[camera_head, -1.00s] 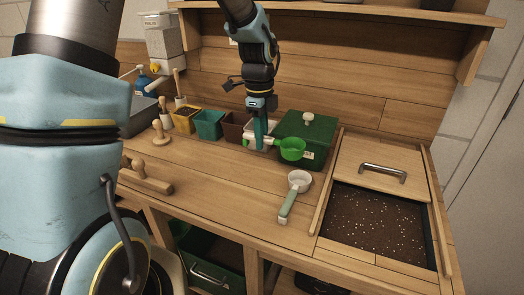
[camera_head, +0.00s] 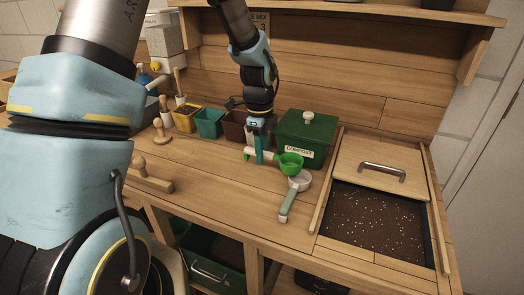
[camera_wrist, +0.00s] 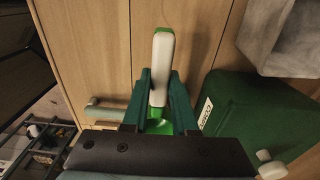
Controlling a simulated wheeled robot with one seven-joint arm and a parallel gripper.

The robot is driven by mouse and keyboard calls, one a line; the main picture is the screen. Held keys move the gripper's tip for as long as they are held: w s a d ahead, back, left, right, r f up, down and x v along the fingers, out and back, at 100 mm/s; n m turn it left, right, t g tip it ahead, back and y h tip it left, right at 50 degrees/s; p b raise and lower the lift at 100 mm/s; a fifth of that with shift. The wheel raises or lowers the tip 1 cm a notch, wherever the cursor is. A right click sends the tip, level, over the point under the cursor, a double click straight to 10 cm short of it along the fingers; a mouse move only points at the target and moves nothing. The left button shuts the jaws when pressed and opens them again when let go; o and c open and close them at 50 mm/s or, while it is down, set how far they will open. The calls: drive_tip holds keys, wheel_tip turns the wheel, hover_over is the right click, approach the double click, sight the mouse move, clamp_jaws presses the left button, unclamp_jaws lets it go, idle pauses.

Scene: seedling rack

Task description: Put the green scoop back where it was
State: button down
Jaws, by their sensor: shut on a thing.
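The green scoop has a bright green cup (camera_head: 290,163) and a white handle; in the wrist view its white handle (camera_wrist: 162,62) stands between the fingers. My gripper (camera_head: 260,157) points down and is shut on the scoop's handle, in front of the compost box. The handle reaches left of the fingers and the cup lies to their right in the head view. In the wrist view the cup is mostly hidden behind my gripper (camera_wrist: 157,105). How far the scoop is above the bench I cannot tell.
A second scoop (camera_head: 288,203), pale green-handled, lies just in front of the held cup. The green compost box (camera_head: 305,130) is behind. Teal (camera_head: 209,122) and yellow pots (camera_head: 186,118) stand back left. A soil bin (camera_head: 372,220) is at right.

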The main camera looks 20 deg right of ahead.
drive_tip(key=c, duration=0.7)
unclamp_jaws()
drive_tip(key=shift+f, duration=0.15)
wheel_tip(320, 180, up, 13)
drive_tip(key=b, duration=0.2)
drive_tip(key=s+a+f+n, duration=0.1)
drive_tip(key=a+n, duration=0.7)
drive_tip(key=a, duration=0.1)
drive_tip(key=s+a+f+n+t, duration=0.1)
drive_tip(key=s+a+f+n, duration=0.1)
drive_tip(key=a+n, duration=0.7)
drive_tip(key=s+a+f+n, duration=0.2)
drive_tip(key=a+n, duration=0.6)
drive_tip(key=a, duration=0.2)
drive_tip(key=shift+s+f+n+t, duration=0.2)
drive_tip(key=shift+f+n+t, duration=0.1)
drive_tip(key=shift+t, duration=0.1)
